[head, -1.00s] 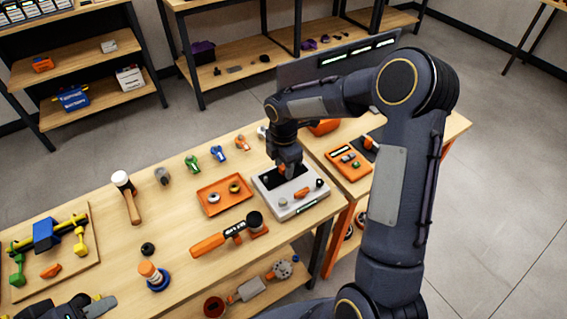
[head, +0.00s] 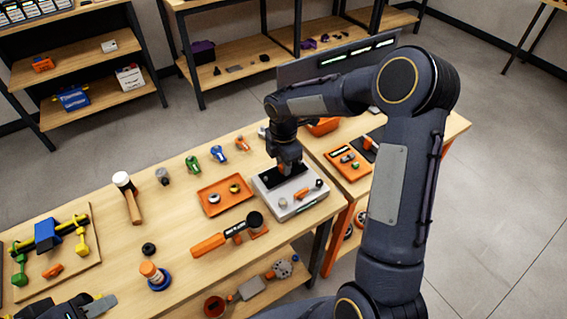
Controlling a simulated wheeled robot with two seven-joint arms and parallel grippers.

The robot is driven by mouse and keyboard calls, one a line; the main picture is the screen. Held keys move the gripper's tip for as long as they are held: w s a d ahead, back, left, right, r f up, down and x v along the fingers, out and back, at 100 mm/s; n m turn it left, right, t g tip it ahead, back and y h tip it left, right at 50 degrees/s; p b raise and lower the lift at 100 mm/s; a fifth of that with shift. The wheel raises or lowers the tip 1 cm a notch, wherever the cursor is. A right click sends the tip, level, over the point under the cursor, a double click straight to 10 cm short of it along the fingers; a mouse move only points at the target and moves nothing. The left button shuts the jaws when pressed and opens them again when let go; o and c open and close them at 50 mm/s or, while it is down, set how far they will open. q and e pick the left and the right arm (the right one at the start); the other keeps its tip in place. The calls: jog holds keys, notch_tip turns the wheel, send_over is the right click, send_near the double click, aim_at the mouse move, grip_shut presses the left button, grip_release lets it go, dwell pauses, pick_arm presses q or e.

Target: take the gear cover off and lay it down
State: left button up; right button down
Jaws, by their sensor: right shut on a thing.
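A light grey unit (head: 292,212) with a dark top area (head: 268,183) sits at the right end of the long workbench. A small orange part and a round grey knob show on its top. My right gripper (head: 287,167) points down over the dark top area and is shut on what appears to be the gear cover. The cover is too small and too covered by the gripper to make out clearly. I cannot tell whether it still touches the unit. My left gripper (head: 98,306) is partly in view at the bottom left edge; its jaw opening is unclear.
An orange tray (head: 207,207) with small round parts lies left of the unit. An orange tool (head: 215,242) lies in front, and a mallet (head: 130,199) farther left. The bench between mallet and orange tool is mostly bare. A second table (head: 350,184) stands to the right.

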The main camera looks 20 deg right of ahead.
jog(key=shift+r+p, duration=0.8)
jog(key=shift+r, duration=0.25)
jog(key=shift+r, duration=0.1)
jog(key=shift+r+p, duration=1.1)
jog(key=shift+r, duration=0.2)
